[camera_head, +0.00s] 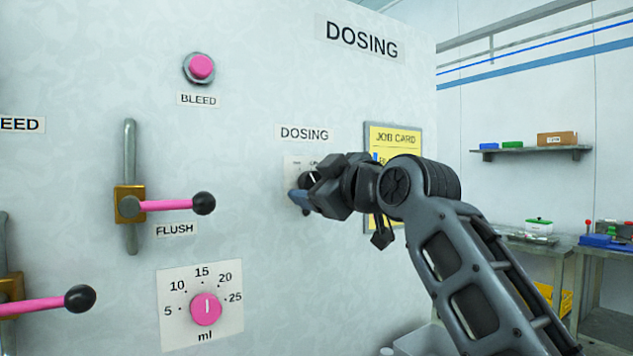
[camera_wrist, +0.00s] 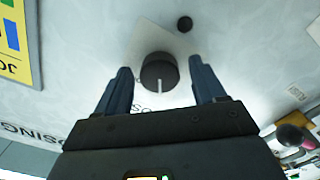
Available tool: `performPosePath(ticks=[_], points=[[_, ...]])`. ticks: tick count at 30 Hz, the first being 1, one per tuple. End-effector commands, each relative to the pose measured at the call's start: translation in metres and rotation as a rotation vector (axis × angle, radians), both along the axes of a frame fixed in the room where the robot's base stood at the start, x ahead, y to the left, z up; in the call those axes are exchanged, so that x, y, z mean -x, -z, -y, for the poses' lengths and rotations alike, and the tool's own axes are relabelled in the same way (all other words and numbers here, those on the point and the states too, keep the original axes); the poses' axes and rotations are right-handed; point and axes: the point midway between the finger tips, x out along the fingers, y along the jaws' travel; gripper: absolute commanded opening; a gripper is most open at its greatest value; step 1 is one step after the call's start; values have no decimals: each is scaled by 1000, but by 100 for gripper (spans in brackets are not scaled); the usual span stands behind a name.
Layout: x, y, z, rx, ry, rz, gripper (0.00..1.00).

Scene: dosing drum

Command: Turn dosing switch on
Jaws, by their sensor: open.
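The dosing switch is a round black knob with a white pointer line, on a pale plate on the panel under the DOSING label (camera_head: 305,134). In the wrist view the knob (camera_wrist: 159,72) lies between the two blue fingers, with a gap on each side. In the head view the knob (camera_head: 309,180) is partly hidden by my gripper (camera_head: 303,198). My gripper is open, its fingertips close to the panel on either side of the knob. The plate's markings are too small or covered to read.
A yellow job card (camera_head: 394,137) hangs right of the switch, partly behind my arm. To the left are the pink BLEED button (camera_head: 200,67), the pink-handled FLUSH lever (camera_head: 170,205) and the pink ml dial (camera_head: 206,308). Shelves and benches stand at the right.

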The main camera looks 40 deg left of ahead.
Motion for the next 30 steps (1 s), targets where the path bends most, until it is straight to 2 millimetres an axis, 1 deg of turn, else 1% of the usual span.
performPosePath(ticks=[5,22,30], points=[[0,0,0,0,0,0,69],[0,0,0,0,0,0,14],[0,0,0,-10,-1,-25,14]])
